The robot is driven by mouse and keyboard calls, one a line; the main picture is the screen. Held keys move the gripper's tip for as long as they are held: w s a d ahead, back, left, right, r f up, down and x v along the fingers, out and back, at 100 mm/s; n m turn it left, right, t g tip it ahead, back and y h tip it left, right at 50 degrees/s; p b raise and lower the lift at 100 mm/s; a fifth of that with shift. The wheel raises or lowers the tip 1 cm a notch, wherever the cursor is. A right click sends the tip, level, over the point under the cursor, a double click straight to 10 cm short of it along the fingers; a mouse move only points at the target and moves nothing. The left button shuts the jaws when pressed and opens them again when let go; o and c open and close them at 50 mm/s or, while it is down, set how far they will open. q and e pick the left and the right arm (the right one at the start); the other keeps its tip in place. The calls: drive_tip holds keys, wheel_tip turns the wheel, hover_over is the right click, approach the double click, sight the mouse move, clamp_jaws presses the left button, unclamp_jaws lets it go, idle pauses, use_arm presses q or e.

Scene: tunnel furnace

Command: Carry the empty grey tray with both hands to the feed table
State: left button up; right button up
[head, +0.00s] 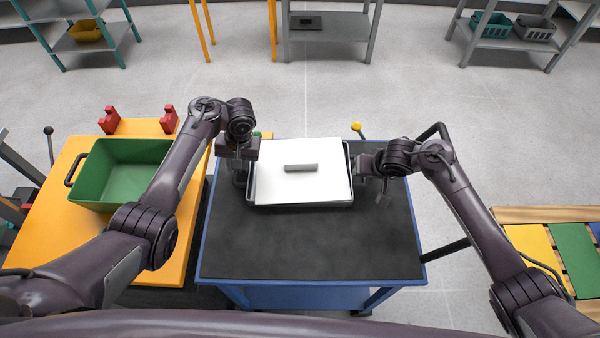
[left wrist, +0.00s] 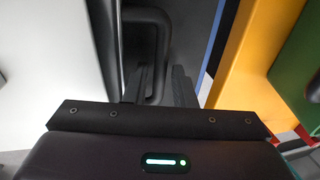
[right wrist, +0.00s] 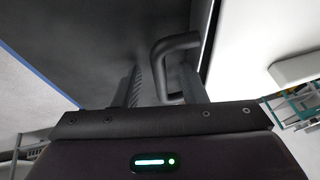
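The grey tray (head: 300,205) lies on the dark top of a blue-framed cart, with a white panel (head: 325,185) bearing a grey bar (head: 301,168) over it. Its dark rim shows around the panel. Fingertip contact is partly hidden.
Left of the cart, a yellow table (head: 60,240) holds a green bin (head: 120,165) and red blocks (head: 110,120). A slatted stand with coloured plates (head: 570,245) is at the right. Shelves (head: 330,28) stand at the back. Floor beyond the cart is clear.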

use_arm(q)
drive_tip(key=c, duration=0.4)
use_arm(e)
drive_tip(key=c, duration=0.4)
use_arm(q)
clamp_jaws()
use_arm(e)
clamp_jaws()
